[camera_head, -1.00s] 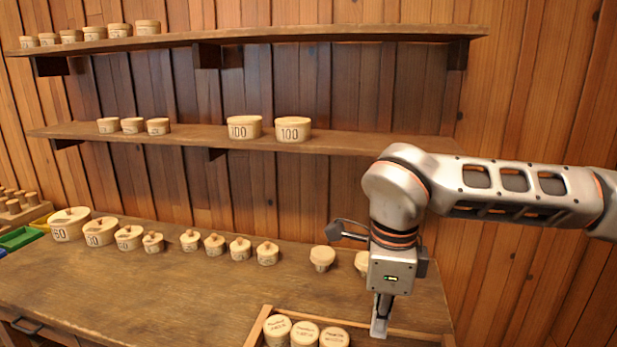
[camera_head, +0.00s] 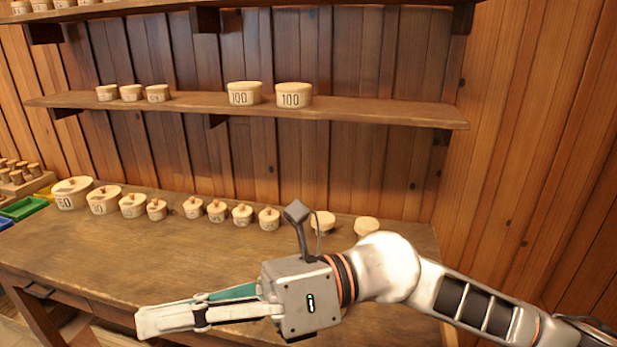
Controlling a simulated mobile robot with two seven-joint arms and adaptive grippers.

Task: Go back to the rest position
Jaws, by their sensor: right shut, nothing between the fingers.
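My right arm comes in from the lower right. My right gripper (camera_head: 140,322) points left across the front of the wooden table (camera_head: 120,250). It is shut and holds nothing. On the table behind it stands a row of several lidded wooden pots, from a large one marked 60 (camera_head: 72,194) at the left to a small one (camera_head: 269,219) near the middle. Two plain wooden pieces, one (camera_head: 322,222) and another (camera_head: 366,227), stand behind my right wrist; their lower parts are partly hidden. My left gripper is out of view.
A shelf (camera_head: 350,108) above the table bears two pots marked 100, one (camera_head: 244,93) and the other (camera_head: 293,95), and smaller pots at the left. A higher shelf (camera_head: 330,3) is cut by the top edge. Coloured bins (camera_head: 24,207) stand at the far left.

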